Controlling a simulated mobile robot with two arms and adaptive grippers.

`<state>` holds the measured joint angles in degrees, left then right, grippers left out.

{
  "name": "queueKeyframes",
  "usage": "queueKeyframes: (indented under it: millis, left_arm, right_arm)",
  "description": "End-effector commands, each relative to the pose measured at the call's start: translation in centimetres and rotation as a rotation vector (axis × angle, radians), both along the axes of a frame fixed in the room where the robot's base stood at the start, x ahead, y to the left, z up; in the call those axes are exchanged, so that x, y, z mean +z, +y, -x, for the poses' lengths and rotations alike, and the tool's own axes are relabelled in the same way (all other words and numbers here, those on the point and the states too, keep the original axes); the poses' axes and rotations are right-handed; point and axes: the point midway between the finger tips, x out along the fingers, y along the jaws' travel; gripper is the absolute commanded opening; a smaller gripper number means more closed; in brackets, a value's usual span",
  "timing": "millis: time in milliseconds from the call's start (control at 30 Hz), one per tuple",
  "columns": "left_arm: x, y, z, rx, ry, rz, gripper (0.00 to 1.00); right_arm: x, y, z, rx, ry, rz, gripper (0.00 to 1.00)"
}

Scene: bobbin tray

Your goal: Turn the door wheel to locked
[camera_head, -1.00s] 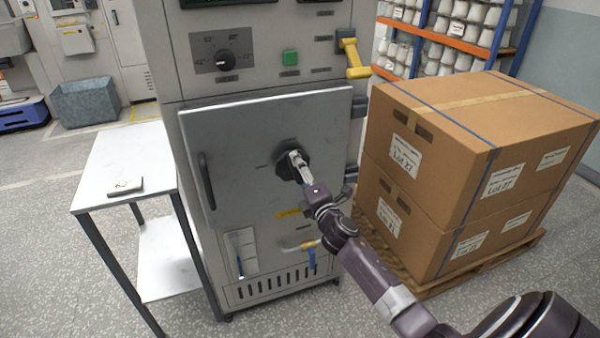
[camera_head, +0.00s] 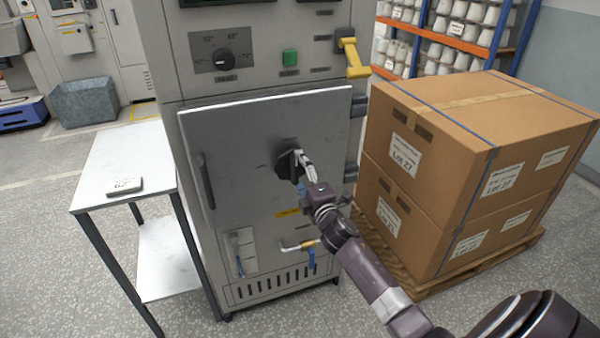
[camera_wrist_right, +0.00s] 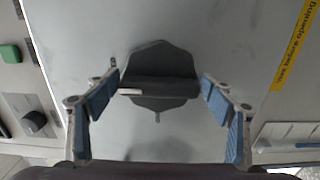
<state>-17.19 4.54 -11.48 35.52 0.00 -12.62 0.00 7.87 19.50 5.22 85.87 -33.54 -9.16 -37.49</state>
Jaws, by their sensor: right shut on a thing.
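The dark door wheel (camera_head: 284,166) sits at the middle of the grey cabinet door (camera_head: 235,135). The door lies against the cabinet front; I cannot tell whether it is fully flush. In the right wrist view the wheel (camera_wrist_right: 160,72) shows a raised bar across it with a small pale mark at its left end. My right gripper (camera_head: 303,160) is at the wheel. Its blue-padded fingers (camera_wrist_right: 160,88) are on either side of the bar, shut on the wheel. The lettering around the wheel is too small to read. My left gripper is not in view.
A yellow-handled lever (camera_head: 356,60) juts out at the cabinet's upper right. A lower handle (camera_head: 300,245) is below the door. Stacked cartons (camera_head: 440,180) on a pallet stand close on the right. A white side table (camera_head: 125,160) stands on the left.

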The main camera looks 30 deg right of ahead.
Motion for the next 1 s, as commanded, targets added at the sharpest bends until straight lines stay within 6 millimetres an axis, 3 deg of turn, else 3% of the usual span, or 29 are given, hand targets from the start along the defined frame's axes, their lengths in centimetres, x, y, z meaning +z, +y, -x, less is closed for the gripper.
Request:
queueKeyframes:
  millis: [67, 100, 233, 667, 1000]
  left_arm:
    - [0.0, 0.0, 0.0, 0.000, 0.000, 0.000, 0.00]
    - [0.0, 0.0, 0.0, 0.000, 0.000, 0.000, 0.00]
    - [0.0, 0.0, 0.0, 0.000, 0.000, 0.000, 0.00]
    - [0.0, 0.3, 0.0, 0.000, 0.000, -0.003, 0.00]
    - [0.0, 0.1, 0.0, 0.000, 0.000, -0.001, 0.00]
  right_arm:
    - [0.0, 0.0, 0.0, -0.001, -0.002, -0.009, 0.51]
    - [0.0, 0.0, 0.0, -0.001, -0.002, -0.009, 0.78]
    - [0.0, 0.0, 0.0, 0.000, -0.002, -0.007, 0.93]
    - [-0.2, 0.2, 0.9, 0.001, 0.001, -0.002, 0.93]
    - [-0.2, 1.8, 7.1, 0.001, 0.003, -0.004, 0.93]
